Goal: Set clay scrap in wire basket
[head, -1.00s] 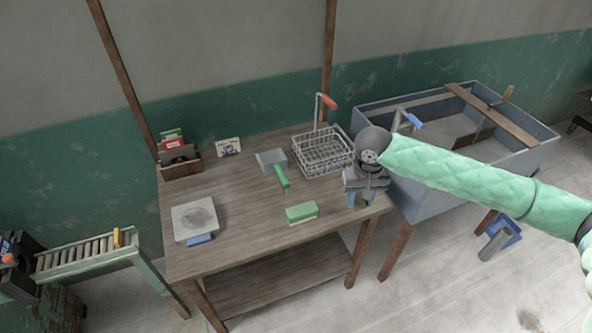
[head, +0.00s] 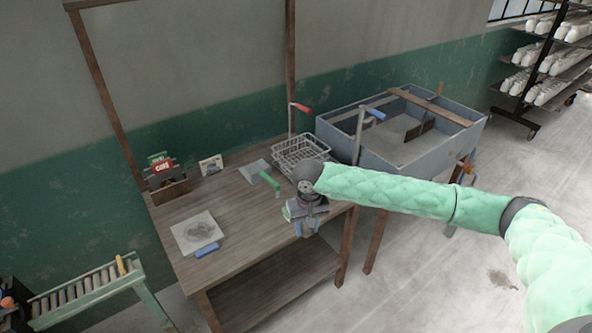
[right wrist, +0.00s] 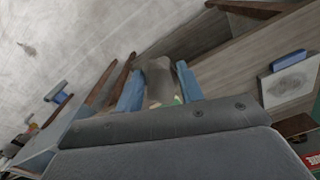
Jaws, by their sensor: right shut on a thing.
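My right gripper (head: 306,229) is in front of the basket, over the table's front right edge. In the right wrist view its two blue fingers (right wrist: 158,90) are shut on a grey-brown lump, the clay scrap (right wrist: 160,76). In the head view the scrap is too small and covered to make out clearly. My left gripper is not in view.
A grey sink (head: 440,145) stands right of the table. The table's middle is clear.

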